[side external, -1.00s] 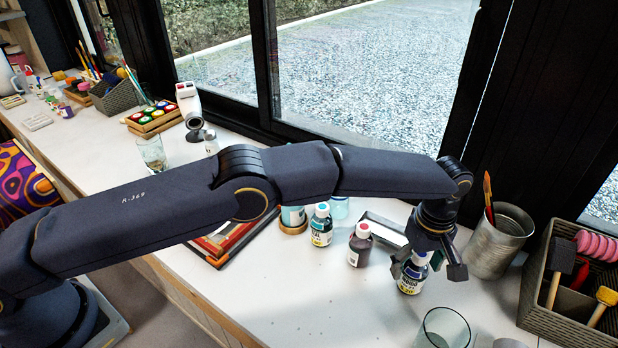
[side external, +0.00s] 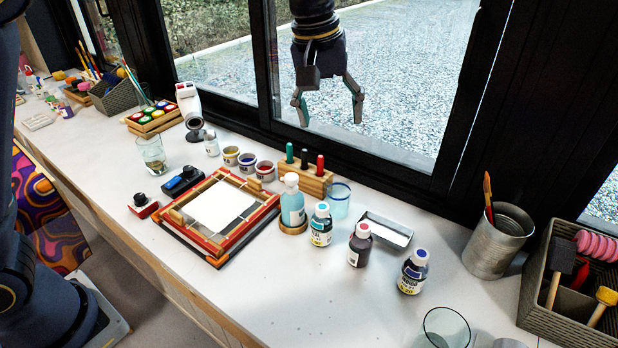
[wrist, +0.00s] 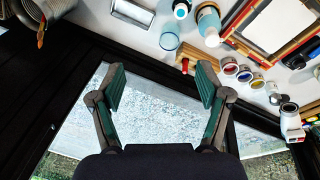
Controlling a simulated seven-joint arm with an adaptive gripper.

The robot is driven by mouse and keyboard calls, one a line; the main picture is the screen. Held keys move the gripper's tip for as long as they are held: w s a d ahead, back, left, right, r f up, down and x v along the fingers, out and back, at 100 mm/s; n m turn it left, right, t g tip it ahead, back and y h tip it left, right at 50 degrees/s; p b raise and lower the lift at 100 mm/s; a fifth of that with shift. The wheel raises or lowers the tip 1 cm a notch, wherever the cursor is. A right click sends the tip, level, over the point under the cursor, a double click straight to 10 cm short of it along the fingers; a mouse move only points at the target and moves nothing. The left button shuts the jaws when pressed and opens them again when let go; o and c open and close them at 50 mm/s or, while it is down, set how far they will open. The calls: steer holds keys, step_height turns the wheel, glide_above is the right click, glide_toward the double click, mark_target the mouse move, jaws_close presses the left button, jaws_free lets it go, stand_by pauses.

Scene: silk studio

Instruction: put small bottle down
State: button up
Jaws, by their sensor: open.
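The small bottle (side external: 413,272) with a blue cap stands upright on the white counter (side external: 300,305), at the right end of a loose row of bottles. My gripper (side external: 328,112) is open and empty, high above the counter in front of the window, far up and left of the bottle. In the wrist view my gripper (wrist: 158,95) shows its two fingers spread wide with nothing between them. The blue-capped bottle cannot be made out in the wrist view.
A red-capped dark bottle (side external: 360,245), a blue-capped bottle (side external: 321,225) and a larger teal bottle (side external: 292,205) stand left of it. A clear glass (side external: 446,330) stands in front, a metal can (side external: 497,243) and a basket (side external: 535,300) to the right. The front counter middle is clear.

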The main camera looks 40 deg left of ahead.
steer(key=s+a+r+m+t, duration=0.15)
steer(key=s+a+r, duration=0.25)
steer(key=s+a, duration=0.45)
steer(key=s+a+f+m, duration=0.1)
steer(key=s+a+f, duration=0.1)
steer(key=s, duration=0.3)
steer(key=s+a+f+m+t, duration=0.1)
steer(key=s+a+f, duration=0.1)
steer(key=s+a, duration=0.3)
steer(key=s+a+f+m+t+y, duration=0.1)
steer(key=s+a+f+m, duration=0.1)
steer(key=s, duration=0.4)
steer(key=shift+s+a+f, duration=0.35)
steer(key=shift+a+f, duration=0.05)
steer(key=shift+a, duration=0.3)
